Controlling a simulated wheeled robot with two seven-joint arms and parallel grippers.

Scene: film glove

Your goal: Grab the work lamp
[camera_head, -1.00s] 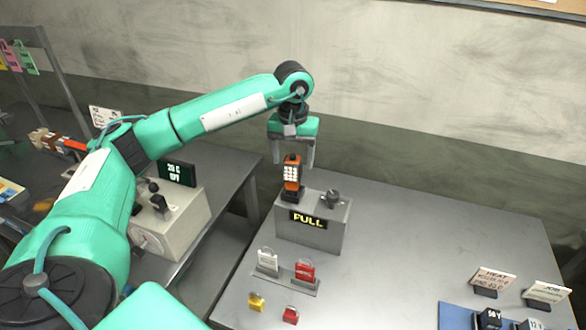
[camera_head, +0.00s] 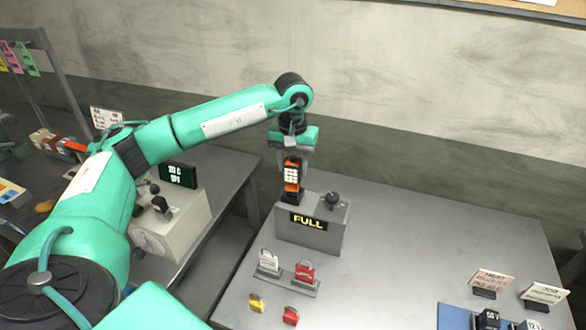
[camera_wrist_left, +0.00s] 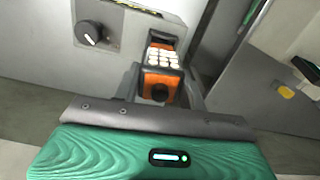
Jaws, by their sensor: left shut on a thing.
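The work lamp (camera_head: 291,175) is orange and black with a panel of lit white cells. It stands upright on the left part of a grey box with a display reading FULL. My left gripper (camera_head: 294,168) comes down from above and is shut on the lamp's upper part. In the left wrist view the lamp (camera_wrist_left: 161,84) sits between the two fingers, its lit cells facing away from the palm. The lamp's base is still at the box top. My right gripper is not in view.
The grey charger box (camera_head: 309,237) has a dark knob (camera_head: 332,198) right of the lamp. Small signs (camera_head: 491,281) and a blue mat (camera_head: 455,317) are at right. The table's middle right is clear.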

